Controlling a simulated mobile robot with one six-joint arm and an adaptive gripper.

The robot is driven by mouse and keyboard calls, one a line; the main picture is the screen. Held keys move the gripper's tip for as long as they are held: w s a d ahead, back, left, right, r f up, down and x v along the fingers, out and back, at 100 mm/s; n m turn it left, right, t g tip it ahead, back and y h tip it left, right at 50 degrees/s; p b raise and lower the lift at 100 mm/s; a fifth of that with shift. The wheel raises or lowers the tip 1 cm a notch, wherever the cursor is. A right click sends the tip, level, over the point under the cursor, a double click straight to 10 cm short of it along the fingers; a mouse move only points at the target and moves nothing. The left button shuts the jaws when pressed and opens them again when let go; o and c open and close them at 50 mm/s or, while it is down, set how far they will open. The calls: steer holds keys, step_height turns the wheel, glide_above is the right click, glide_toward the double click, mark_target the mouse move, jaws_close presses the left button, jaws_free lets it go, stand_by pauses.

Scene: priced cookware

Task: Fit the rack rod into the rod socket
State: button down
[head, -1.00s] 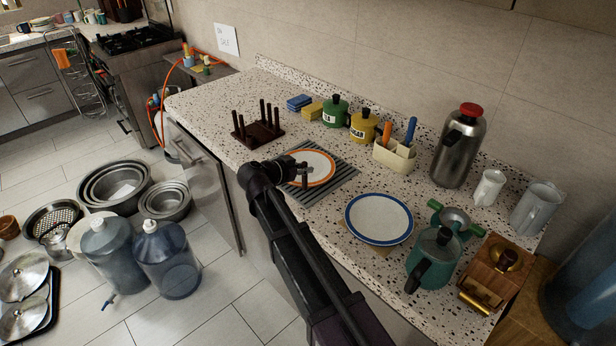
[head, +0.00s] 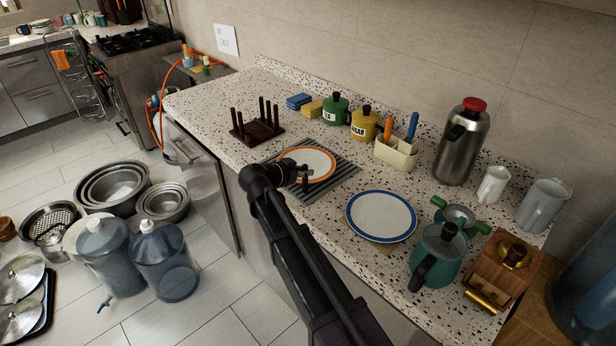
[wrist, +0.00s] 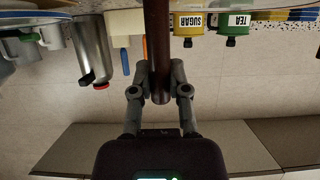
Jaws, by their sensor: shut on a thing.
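The dark brown rack rod (wrist: 158,45) is between the fingers of my gripper (wrist: 160,90) in the wrist view, and the fingers are shut on it. In the head view my gripper (head: 303,176) is over the orange-rimmed plate, and only a short dark bit of the rod shows there. The dark wooden rack (head: 257,133) stands on the counter to the left and beyond my gripper, with several upright rods. The rod socket cannot be made out at this size. The rod is apart from the rack.
The orange-rimmed plate (head: 322,158) lies on a grey ribbed mat (head: 340,181). A blue-rimmed plate (head: 380,216), a teal kettle (head: 437,254) and a utensil holder (head: 396,153) stand to the right. Sugar (head: 363,124) and tea (head: 335,109) canisters are behind. Speckled counter (head: 205,103) is clear left of the rack.

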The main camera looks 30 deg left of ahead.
steer(key=shift+f, duration=0.25)
steer(key=c, duration=0.6)
jaws_free()
steer(key=shift+r, duration=0.25)
steer(key=shift+s+r, duration=0.15)
steer(key=shift+s, duration=0.1)
steer(key=shift+p+v, duration=2.3)
steer(key=shift+v, duration=3.45)
